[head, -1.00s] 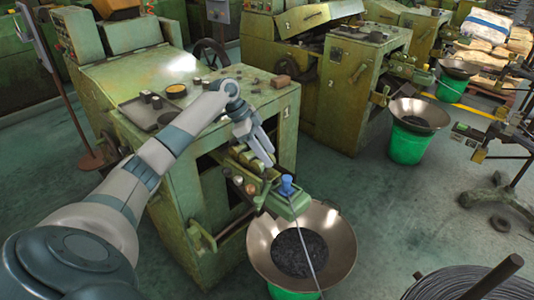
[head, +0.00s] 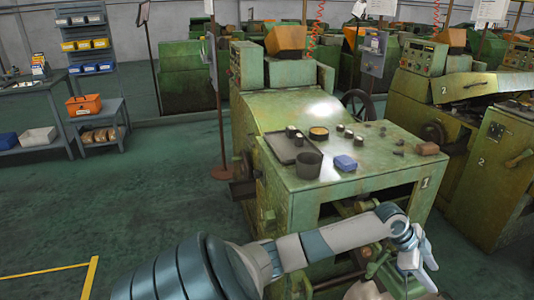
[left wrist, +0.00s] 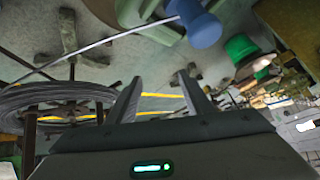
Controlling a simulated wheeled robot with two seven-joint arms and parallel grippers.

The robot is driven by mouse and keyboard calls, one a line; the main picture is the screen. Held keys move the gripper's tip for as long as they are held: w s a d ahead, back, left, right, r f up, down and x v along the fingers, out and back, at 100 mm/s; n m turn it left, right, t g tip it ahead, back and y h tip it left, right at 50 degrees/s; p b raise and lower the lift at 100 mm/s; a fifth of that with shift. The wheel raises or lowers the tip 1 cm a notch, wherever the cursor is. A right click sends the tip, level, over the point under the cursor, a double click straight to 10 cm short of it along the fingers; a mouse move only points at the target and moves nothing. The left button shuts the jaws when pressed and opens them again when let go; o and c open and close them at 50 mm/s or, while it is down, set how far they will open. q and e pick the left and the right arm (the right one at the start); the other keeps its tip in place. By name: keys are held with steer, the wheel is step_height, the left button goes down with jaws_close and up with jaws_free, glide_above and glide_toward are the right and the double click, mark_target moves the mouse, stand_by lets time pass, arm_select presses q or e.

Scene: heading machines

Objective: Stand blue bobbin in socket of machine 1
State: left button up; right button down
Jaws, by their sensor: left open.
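The blue bobbin (left wrist: 204,28) shows in the left wrist view at the top, against a pale green part of the machine. Its far end is cut off by the frame edge, so I cannot tell how it sits in the socket. My left gripper (left wrist: 160,82) is open and empty, and the bobbin is outside its fingers. In the head view the left gripper (head: 420,262) is in front of machine 1 (head: 335,184), low at the right. My right gripper is not in view.
Machine 2 (head: 497,150) stands at the right. A wire coil (left wrist: 55,95) shows in the wrist view.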

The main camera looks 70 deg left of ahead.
arm_select(q)
steer(key=s+d+f+n+t, duration=0.25)
steer(key=d+f, duration=0.35)
steer(key=d, duration=0.3)
steer(key=s+a+f+n+g+y, duration=0.1)
steer(key=s+f, duration=0.4)
steer(key=f, duration=0.5)
steer(key=s+a+f+n+y, duration=0.1)
steer(key=s+f+n, duration=0.1)
steer(key=s+f, duration=0.6)
steer(key=s+a+f+n+g+y, duration=0.1)
steer(key=s+f, duration=0.2)
steer(key=f, duration=1)
steer(key=s+d+f+g, duration=0.1)
steer(key=s+f, duration=0.5)
steer(key=s, duration=0.6)
steer(key=s+d+f+n+g, duration=0.1)
steer(key=s+f, duration=0.5)
steer(key=s, duration=0.6)
steer(key=s+d+f+g+y, duration=0.1)
steer(key=s+f, duration=0.5)
steer(key=s, duration=0.6)
steer(key=shift+d+f+g, duration=0.4)
steer(key=shift+d+g, duration=0.35)
steer(key=shift+d, duration=0.2)
steer(key=shift+s+n, duration=0.15)
steer(key=shift+n, duration=0.1)
